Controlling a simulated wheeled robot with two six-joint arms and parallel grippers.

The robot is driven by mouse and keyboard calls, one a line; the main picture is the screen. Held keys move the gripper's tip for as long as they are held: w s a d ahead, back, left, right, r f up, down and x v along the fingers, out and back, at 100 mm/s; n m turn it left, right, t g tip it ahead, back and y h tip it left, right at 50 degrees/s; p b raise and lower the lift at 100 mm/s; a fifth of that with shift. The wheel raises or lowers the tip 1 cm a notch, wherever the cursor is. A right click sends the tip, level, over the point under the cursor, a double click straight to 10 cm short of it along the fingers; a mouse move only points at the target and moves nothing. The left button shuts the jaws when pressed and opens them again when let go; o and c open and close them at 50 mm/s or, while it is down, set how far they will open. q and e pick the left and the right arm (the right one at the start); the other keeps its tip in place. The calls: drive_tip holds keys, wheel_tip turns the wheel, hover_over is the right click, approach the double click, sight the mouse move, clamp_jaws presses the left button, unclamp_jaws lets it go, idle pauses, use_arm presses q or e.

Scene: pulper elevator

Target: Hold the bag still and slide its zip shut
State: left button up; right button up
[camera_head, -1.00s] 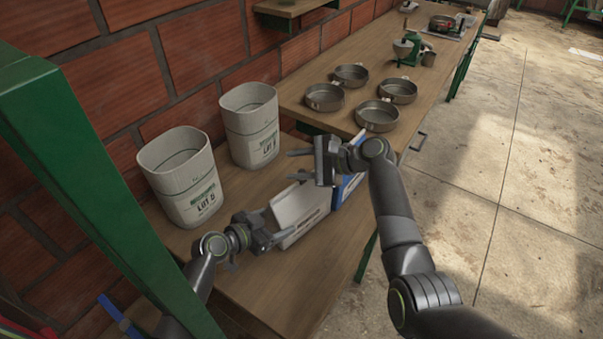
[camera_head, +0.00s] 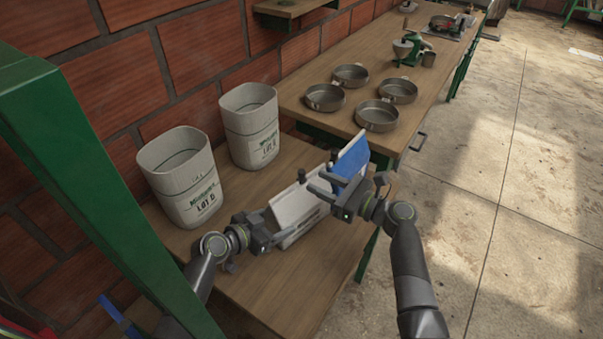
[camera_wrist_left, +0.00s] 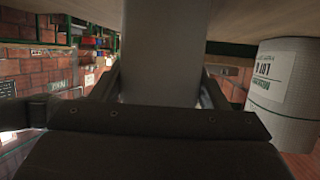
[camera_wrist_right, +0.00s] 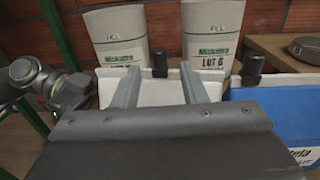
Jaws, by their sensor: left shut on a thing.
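A white bag (camera_head: 293,208) stands on the near bench; its pale end fills the middle of the left wrist view (camera_wrist_left: 163,55). My left gripper (camera_head: 268,234) is shut on the bag's near end. A dark upright tab (camera_wrist_right: 160,63) shows at the white bag's top edge, perhaps the zip pull. My right gripper (camera_wrist_right: 160,88) is open, its two fingers apart with the tab between them in that view. It appears not to touch the tab, though the depth is unclear. The right gripper hides part of the bag in the head view.
A blue and white bag (camera_head: 350,160) stands just beyond, with a similar dark tab (camera_wrist_right: 252,69). Two white lot bins (camera_head: 180,180) (camera_head: 250,128) stand by the brick wall. Several metal pans (camera_head: 377,115) sit on the farther bench. The near bench's front is clear.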

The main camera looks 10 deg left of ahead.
sight(305, 176)
drive_tip(key=x, duration=0.6)
drive_tip(key=shift+a, duration=0.2)
drive_tip(key=shift+c, duration=0.2)
clamp_jaws()
